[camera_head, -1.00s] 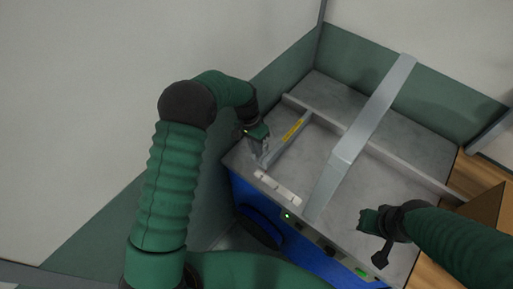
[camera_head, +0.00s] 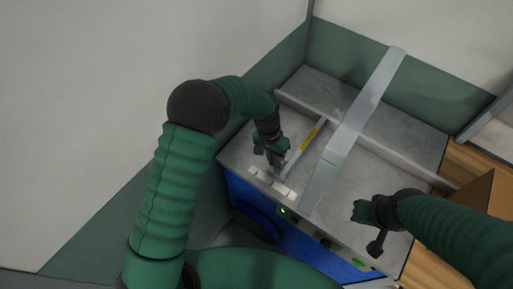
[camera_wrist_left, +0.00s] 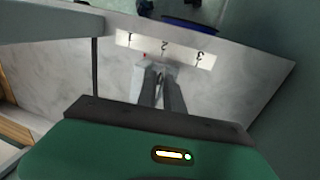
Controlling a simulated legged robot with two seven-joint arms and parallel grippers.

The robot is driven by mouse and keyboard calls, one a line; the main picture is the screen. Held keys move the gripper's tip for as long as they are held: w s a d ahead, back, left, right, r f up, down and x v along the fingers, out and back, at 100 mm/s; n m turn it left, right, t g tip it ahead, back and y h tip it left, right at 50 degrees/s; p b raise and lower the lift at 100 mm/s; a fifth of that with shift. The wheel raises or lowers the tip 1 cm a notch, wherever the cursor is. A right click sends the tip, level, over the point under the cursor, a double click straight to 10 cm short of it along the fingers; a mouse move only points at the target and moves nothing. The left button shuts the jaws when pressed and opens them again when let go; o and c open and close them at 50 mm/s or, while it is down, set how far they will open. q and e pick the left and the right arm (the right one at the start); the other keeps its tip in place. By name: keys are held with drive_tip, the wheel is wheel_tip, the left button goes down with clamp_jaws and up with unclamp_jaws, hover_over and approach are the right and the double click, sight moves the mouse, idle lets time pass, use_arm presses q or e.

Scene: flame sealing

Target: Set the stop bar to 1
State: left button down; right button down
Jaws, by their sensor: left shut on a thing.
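The stop bar (camera_head: 299,151) is a thin grey bar with a yellow label, lying across the grey machine top. A white scale strip (camera_wrist_left: 207,61) at the front edge carries the numbers 1, 2 and 3; it also shows in the head view (camera_head: 257,174). My left gripper (camera_head: 277,161) is shut on the front end of the bar. In the left wrist view its fingers (camera_wrist_left: 161,76) are just below the 2. A small red mark there sits between 1 and 2. The fingers hide part of the bar. My right gripper (camera_head: 362,212) is over the right front; its jaws are unclear.
A light grey sealing arm (camera_head: 345,140) crosses the machine top (camera_head: 400,160) to the right of the stop bar. A raised rail (camera_head: 400,166) runs along behind. Green panels (camera_head: 430,100) stand behind the machine. A brown box (camera_head: 480,195) is at the right.

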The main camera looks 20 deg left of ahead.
sight(287, 173)
use_arm(q)
drive_tip(key=d, duration=0.1)
drive_tip(key=s+d, duration=0.1)
drive_tip(key=d, duration=0.2)
drive_tip(key=shift+s, duration=0.25)
drive_tip(key=shift+a, duration=0.25)
drive_tip(key=c, duration=1.8)
unclamp_jaws()
drive_tip(key=shift+o, duration=1.1)
drive_tip(key=shift+d, duration=0.1)
drive_tip(key=shift+o, duration=0.4)
drive_tip(key=shift+d, duration=0.3)
drive_tip(key=shift+w+a+r, duration=0.1)
drive_tip(key=shift+a+r, duration=0.1)
drive_tip(key=shift+r, duration=0.2)
wheel_tip(287, 173, up, 16)
drive_tip(key=w+a+b, duration=0.1)
drive_tip(key=a, duration=0.1)
drive_tip(key=shift+a+b, duration=0.25)
drive_tip(key=shift+b, duration=0.05)
use_arm(e)
drive_tip(key=shift+d+f, duration=0.2)
drive_tip(key=shift+f, duration=0.6)
use_arm(q)
drive_tip(key=shift+a+f, duration=0.1)
drive_tip(key=shift+f, duration=0.05)
use_arm(e)
drive_tip(key=shift+a, duration=0.1)
